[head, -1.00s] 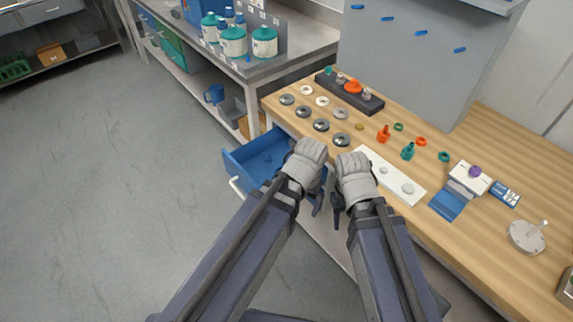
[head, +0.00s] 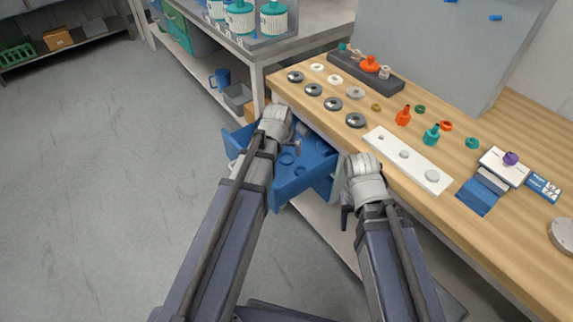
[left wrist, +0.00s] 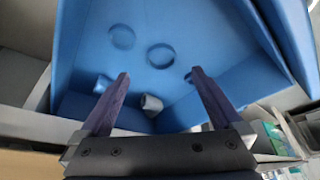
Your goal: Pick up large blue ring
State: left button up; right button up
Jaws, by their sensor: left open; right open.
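Two blue rings lie flat on the floor of the open blue drawer (head: 318,160). In the left wrist view, one ring (left wrist: 160,56) is near the middle and looks slightly larger; the other ring (left wrist: 122,37) is up and to its left. They also show, small, in the head view. My left gripper (left wrist: 159,74) is open and empty above the drawer, with the nearer ring seen between and beyond its fingertips. My right gripper (head: 346,218) is open and empty at the bench's front edge, right of the drawer.
A small blue piece (left wrist: 103,84) and a grey cylinder (left wrist: 151,103) are also in the drawer. The drawer walls surround the rings. On the wooden bench (head: 520,240) are several grey discs, a white plate (head: 408,160), orange and teal fittings and a dark rack (head: 364,75).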

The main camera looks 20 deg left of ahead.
aim_at(286, 160)
pick_arm(q)
jog(key=b+x, duration=0.7)
jog(key=x, duration=0.1)
jog(key=shift+w+a, duration=0.1)
dwell(0.5)
jog(key=c, duration=1.3)
jog(key=shift+r, duration=0.1)
notch_tip(286, 160, up, 10)
jog(key=p, duration=1)
jog(key=shift+r, duration=0.15)
